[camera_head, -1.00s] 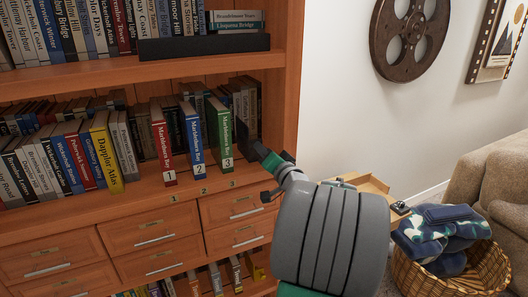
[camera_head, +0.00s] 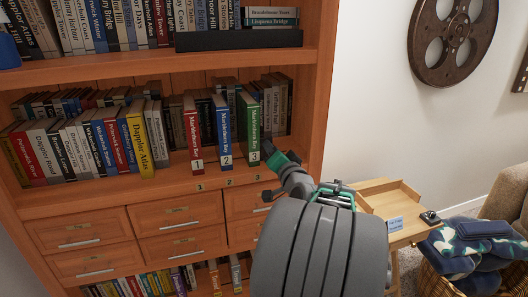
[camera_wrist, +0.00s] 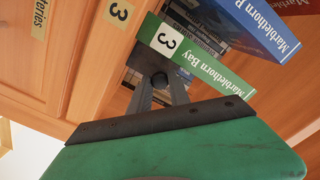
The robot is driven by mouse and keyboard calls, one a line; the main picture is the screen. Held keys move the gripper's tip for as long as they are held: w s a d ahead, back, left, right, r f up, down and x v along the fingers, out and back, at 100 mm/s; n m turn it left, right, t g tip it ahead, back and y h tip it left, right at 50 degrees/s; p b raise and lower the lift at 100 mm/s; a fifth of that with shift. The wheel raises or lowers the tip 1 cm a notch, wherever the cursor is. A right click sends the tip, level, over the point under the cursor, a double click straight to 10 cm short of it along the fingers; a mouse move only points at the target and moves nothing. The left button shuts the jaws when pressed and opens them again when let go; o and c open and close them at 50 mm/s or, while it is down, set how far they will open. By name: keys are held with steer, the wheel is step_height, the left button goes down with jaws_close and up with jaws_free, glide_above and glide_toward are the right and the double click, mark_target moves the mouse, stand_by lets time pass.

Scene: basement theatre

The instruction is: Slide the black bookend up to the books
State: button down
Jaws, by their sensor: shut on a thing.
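My gripper (camera_head: 270,152) reaches into the middle shelf just right of the green book 3 (camera_head: 254,130). In the wrist view its fingers (camera_wrist: 158,92) are shut on the dark knob of the black bookend (camera_wrist: 147,60). The bookend's plate stands beside the green book (camera_wrist: 190,58); I cannot tell whether they touch. In the head view the bookend is mostly hidden by my gripper and the book. The blue book 2 (camera_head: 225,135) and the red book 1 (camera_head: 194,140) stand upright to the left, with gaps between the volumes.
Numbers mark the shelf edge below the volumes. More books, including a yellow one (camera_head: 139,145), stand to the left, and darker books are behind. Drawers (camera_head: 170,215) are below. A small wooden table (camera_head: 395,232) and a basket (camera_head: 440,285) of blue cloths stand at the right.

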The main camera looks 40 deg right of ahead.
steer(key=shift+d, duration=0.15)
steer(key=c, duration=1.2)
jaws_free()
steer(key=shift+s, duration=0.1)
steer(key=b+v, duration=0.1)
steer(key=v, duration=0.6)
steer(key=shift+s+a+b, duration=0.25)
steer(key=shift+a+b, duration=0.05)
steer(key=shift+b, duration=0.05)
